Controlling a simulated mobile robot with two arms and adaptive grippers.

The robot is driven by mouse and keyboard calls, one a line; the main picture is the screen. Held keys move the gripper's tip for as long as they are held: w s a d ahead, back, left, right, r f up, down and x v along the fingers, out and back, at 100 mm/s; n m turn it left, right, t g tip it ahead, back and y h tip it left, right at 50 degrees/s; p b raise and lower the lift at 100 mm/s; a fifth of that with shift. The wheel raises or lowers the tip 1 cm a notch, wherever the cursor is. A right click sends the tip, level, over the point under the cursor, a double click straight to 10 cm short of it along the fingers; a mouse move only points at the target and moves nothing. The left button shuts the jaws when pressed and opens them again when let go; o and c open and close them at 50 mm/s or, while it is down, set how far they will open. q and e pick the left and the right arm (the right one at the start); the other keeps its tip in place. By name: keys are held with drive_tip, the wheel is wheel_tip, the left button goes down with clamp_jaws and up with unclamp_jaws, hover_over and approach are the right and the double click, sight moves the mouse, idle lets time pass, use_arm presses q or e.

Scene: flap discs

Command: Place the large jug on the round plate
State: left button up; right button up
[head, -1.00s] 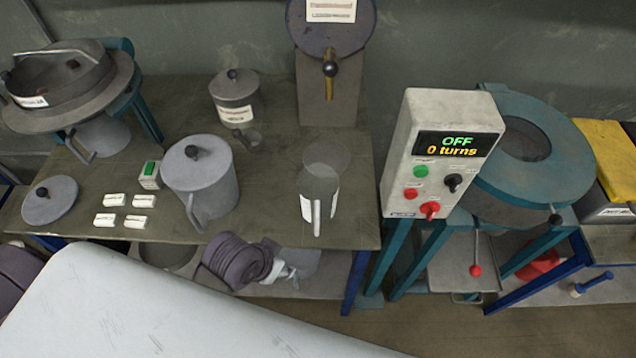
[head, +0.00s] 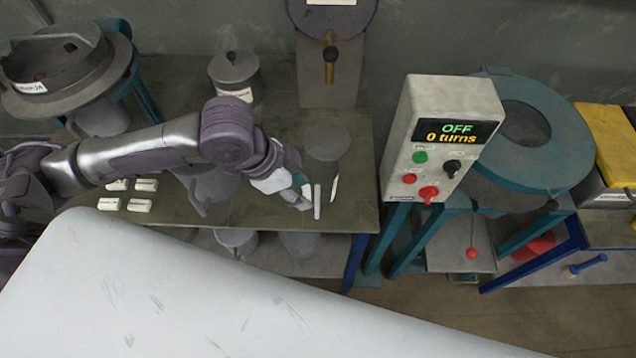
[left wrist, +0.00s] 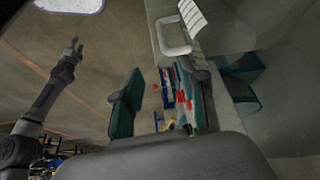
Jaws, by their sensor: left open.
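A tall grey jug (head: 325,160) with a pale label and a handle stands upright near the table's right end. In the left wrist view its pale handle (left wrist: 172,35) is at the top. My left gripper (head: 306,194) is open and empty, just left of the handle; I cannot tell whether it touches. Its jaws also show in the left wrist view (left wrist: 160,100). My right gripper (left wrist: 74,48) is small in the left wrist view. I cannot make out which thing is the round plate.
A smaller lidded pot (head: 234,75) stands at the back, beside a hopper with a valve (head: 331,52). Small white blocks (head: 140,195) lie at left.

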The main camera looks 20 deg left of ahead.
use_arm(q)
drive_tip(key=a, duration=0.2)
drive_tip(key=p, duration=0.1)
hover_over(317, 217)
drive_tip(key=a, duration=0.2)
wheel_tip(317, 217, down, 7)
drive_tip(key=shift+s+p+x, duration=0.1)
drive_tip(key=shift+p+x, duration=0.35)
drive_tip(key=shift+x, duration=0.85)
drive_tip(key=shift+s+p+x, duration=0.15)
drive_tip(key=shift+p+x, duration=0.25)
drive_tip(key=shift+x, duration=0.95)
drive_tip(key=shift+a, duration=0.1)
clamp_jaws()
